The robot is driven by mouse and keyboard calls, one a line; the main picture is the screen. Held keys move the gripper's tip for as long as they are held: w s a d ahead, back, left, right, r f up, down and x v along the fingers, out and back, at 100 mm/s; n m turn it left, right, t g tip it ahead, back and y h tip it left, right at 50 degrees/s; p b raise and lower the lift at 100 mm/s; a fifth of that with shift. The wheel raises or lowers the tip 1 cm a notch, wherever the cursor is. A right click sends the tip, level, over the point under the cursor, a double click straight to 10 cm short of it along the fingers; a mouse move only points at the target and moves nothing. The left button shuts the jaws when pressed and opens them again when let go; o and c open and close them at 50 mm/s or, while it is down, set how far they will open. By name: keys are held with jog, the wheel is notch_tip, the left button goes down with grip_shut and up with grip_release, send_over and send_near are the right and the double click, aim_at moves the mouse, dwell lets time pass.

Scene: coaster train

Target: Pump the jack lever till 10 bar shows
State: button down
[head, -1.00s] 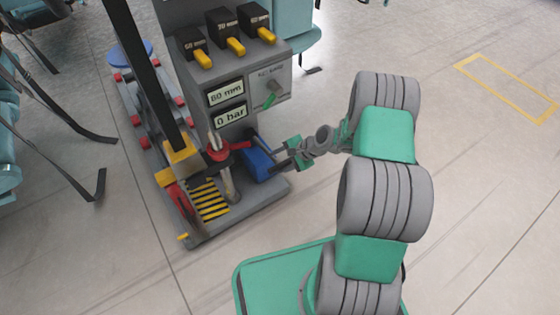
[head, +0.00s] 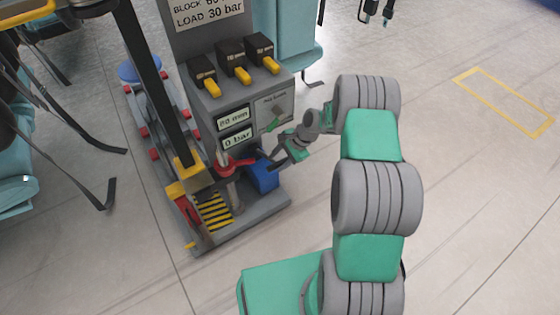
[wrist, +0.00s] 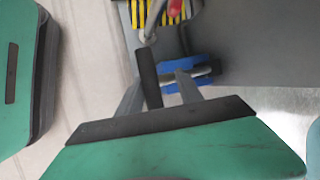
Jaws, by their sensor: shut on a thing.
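The jack stand (head: 270,208) is a grey unit with a black-and-yellow striped plate, a red part (head: 235,164) and a blue box (head: 264,178) at its base. Its lower display (head: 237,138) reads 0 bar. In the wrist view, the jack lever (wrist: 148,76) is a black grip on a grey bent rod. My gripper (head: 271,161) is at the lever beside the blue box. In the wrist view, my gripper (wrist: 155,92) has its grey fingers around the black grip, shut on it. The head view mostly hides the grip.
Three black blocks with yellow tabs (head: 240,72) sit on the stand's ledge. A green-handled knob (head: 273,124) is on its side panel. A black post (head: 150,80) rises at left, near teal seats with hanging straps (head: 105,193). The floor at right is clear, with a yellow outline (head: 505,105).

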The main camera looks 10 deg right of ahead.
jog(key=c, duration=1)
grip_release()
jog(key=shift+w+a, duration=0.3)
jog(key=shift+w, duration=0.15)
jog(key=o, duration=0.4)
jog(key=shift+s+d, duration=0.1)
jog(key=shift+d, duration=0.05)
jog(key=shift+c, duration=0.2)
jog(key=p+v, duration=0.2)
jog(key=v, duration=0.4)
jog(key=shift+r+p, duration=0.1)
jog(key=shift+p, duration=0.2)
jog(key=s+d+f+p, duration=0.1)
jog(key=s+d, duration=0.3)
jog(key=d, duration=0.7)
